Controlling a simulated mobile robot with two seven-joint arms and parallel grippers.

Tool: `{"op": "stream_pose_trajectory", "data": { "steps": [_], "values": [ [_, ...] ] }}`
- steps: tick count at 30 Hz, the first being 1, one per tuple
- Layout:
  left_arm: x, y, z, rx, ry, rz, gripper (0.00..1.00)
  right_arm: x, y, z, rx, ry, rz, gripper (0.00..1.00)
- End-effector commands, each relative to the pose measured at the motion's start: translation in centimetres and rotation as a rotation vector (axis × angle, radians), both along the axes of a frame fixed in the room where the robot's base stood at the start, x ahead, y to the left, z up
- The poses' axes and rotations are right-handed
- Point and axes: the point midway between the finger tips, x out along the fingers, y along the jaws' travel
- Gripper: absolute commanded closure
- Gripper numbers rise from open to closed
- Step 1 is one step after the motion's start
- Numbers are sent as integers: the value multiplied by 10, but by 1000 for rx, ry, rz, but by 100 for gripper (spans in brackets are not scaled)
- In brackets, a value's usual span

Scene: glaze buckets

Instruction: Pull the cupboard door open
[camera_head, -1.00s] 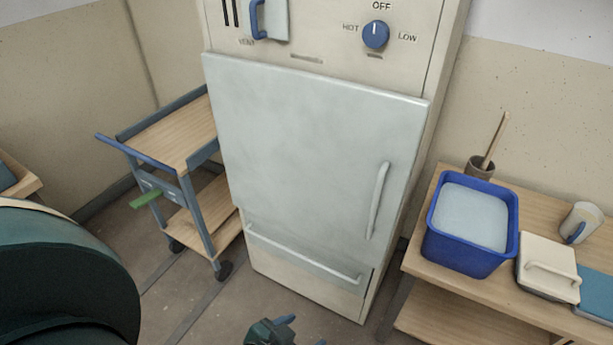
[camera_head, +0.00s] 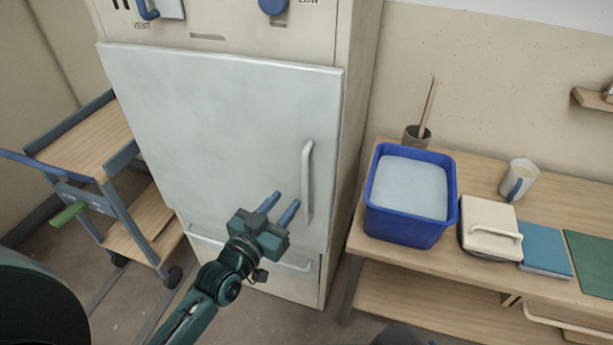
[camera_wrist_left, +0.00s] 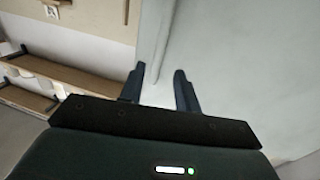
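The pale grey cupboard door (camera_head: 215,140) is flat in the cabinet front and looks closed. Its upright bar handle (camera_head: 307,180) is near the door's right edge. My left gripper (camera_head: 281,202) is open and empty in front of the door, a little left of the handle's lower half in the head view. In the left wrist view, the two blue fingers (camera_wrist_left: 158,80) are apart and point toward the door (camera_wrist_left: 235,60). A pale upright bar that looks like the handle (camera_wrist_left: 166,45) lies ahead between their lines. No contact shows. My right gripper is not in view.
A drawer with a horizontal bar (camera_head: 290,264) is below the door. A blue-handled cart (camera_head: 65,168) stands at left. At right, a wooden bench (camera_head: 480,170) holds a blue bucket (camera_head: 405,230), a lidded box (camera_head: 487,235) and a mug (camera_head: 518,178). Floor shows between cart and cabinet.

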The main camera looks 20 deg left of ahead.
Motion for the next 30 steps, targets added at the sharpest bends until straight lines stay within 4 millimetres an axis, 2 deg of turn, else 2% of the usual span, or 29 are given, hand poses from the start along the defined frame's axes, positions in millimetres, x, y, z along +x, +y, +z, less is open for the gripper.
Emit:
{"op": "stream_pose_trajectory", "data": {
  "steps": [1,6,12,18,26,30],
  "values": [
    [12,-3,2,-2,-4,0,67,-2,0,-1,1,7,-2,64],
    [48,-12,2,0,-2,0,67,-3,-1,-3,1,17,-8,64],
    [78,-19,0,0,1,-1,67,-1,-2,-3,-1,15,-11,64],
    [90,-22,0,0,2,-1,67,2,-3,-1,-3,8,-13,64],
    [91,-22,0,0,2,-1,67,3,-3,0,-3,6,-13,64],
    [91,-22,0,0,2,-1,77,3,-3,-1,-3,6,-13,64]
  ]
}}
